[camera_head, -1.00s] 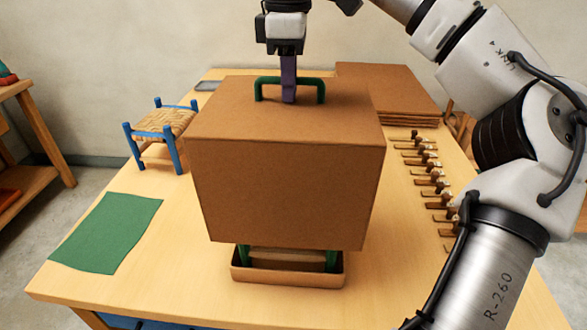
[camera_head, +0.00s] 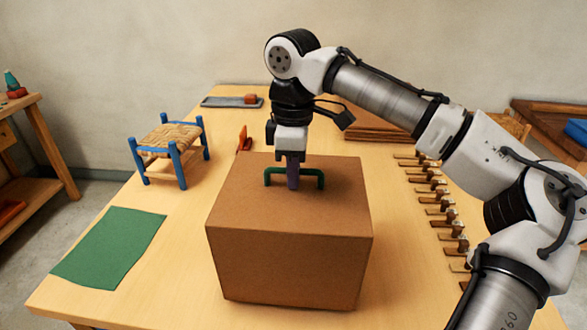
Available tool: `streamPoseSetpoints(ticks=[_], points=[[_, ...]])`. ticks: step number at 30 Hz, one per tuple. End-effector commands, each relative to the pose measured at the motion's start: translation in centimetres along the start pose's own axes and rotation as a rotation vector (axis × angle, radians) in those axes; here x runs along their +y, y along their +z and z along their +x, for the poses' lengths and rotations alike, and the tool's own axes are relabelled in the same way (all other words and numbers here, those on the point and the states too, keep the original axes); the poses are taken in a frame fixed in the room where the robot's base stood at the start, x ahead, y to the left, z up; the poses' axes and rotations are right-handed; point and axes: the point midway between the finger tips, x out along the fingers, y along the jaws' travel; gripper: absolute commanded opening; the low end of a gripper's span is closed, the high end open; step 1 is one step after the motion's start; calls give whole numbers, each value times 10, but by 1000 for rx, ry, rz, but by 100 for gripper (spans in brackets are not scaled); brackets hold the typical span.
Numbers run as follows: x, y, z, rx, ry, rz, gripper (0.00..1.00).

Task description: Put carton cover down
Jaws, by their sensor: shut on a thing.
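The carton cover (camera_head: 290,265) is a brown box with a green handle (camera_head: 314,173) on its top. It sits low at the front middle of the table, upright, and looks to be resting on or very near the tabletop. My gripper (camera_head: 293,178) points straight down and is shut on the middle of the green handle. What the cover encloses is hidden, including the tray and green-legged piece seen earlier.
A small blue stool with a woven seat (camera_head: 168,138) stands at the left back. A green mat (camera_head: 110,246) lies front left. Several clamp-like tools (camera_head: 440,208) line the right side. Brown sheets (camera_head: 378,128) and a grey tray (camera_head: 222,102) are at the back.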

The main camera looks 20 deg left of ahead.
Motion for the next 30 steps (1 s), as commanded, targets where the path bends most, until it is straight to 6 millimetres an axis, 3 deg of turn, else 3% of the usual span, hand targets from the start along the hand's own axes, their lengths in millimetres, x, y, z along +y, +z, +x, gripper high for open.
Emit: streamPoseSetpoints(ticks=[18, 19, 23, 30], points=[[0, 0, 11, 1, 1, 0, 0], [0, 0, 12, 0, 0, 0, 14], [0, 0, 12, 0, 0, 0, 32], [0, 0, 11, 0, 0, 0, 34]])
